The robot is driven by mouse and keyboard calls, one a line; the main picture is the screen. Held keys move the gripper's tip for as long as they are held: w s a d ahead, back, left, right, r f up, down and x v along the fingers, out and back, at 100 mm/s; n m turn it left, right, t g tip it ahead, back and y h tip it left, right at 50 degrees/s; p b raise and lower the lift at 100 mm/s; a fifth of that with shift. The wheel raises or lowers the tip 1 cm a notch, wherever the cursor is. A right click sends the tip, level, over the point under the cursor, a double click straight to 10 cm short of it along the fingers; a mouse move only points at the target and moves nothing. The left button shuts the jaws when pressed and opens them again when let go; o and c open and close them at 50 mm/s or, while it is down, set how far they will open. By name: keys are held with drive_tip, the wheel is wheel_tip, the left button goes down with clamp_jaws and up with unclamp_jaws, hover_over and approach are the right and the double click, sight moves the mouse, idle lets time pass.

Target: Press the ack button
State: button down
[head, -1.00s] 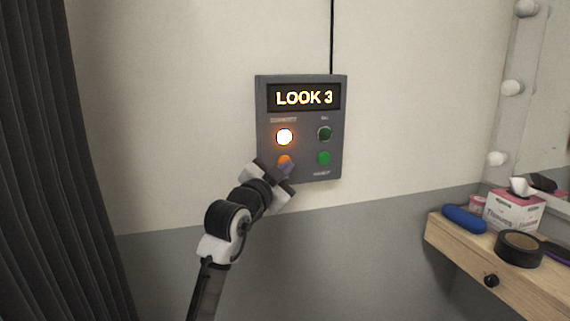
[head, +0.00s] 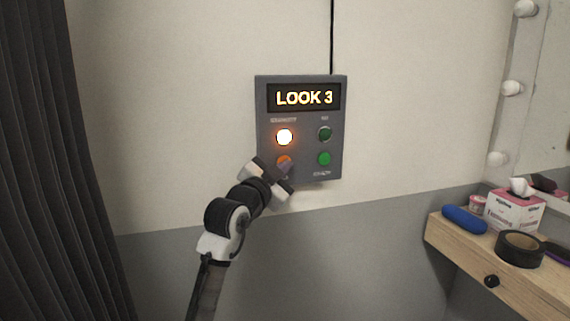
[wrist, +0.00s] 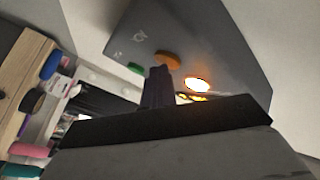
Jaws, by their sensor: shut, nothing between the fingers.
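A grey wall panel (head: 300,152) carries a display (head: 304,97) reading "LOOK 3". Below it are a brightly lit orange-white lamp (head: 284,137) on the left and a dark green lamp (head: 325,133) on the right. The lower row has an orange button (head: 283,160) and a green button (head: 324,159). The small labels are too blurred to read, so which button is ack cannot be told. My gripper (head: 285,168) is shut and empty, its tip at the orange button and partly covering it. In the wrist view the fingers (wrist: 158,88) point at the orange button (wrist: 167,60); contact cannot be told.
A black cable runs up the wall from the panel. A wooden shelf (head: 470,252) at the right holds a tissue box (head: 514,212), a blue case (head: 464,219) and a black tape roll (head: 520,249). A dark curtain (head: 35,160) hangs at the left. The wall around the panel is clear.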

drive_tip(key=shift+s+d+b, duration=0.25)
drive_tip(key=shift+s+b, duration=0.05)
drive_tip(key=shift+s, duration=0.5)
drive_tip(key=s, duration=0.1)
drive_tip(key=s+d, duration=0.1)
drive_tip(key=s, duration=0.1)
drive_tip(key=s+b, duration=0.1)
drive_tip(key=shift+s+d, duration=0.3)
drive_tip(key=shift+s, duration=0.1)
idle(0.4)
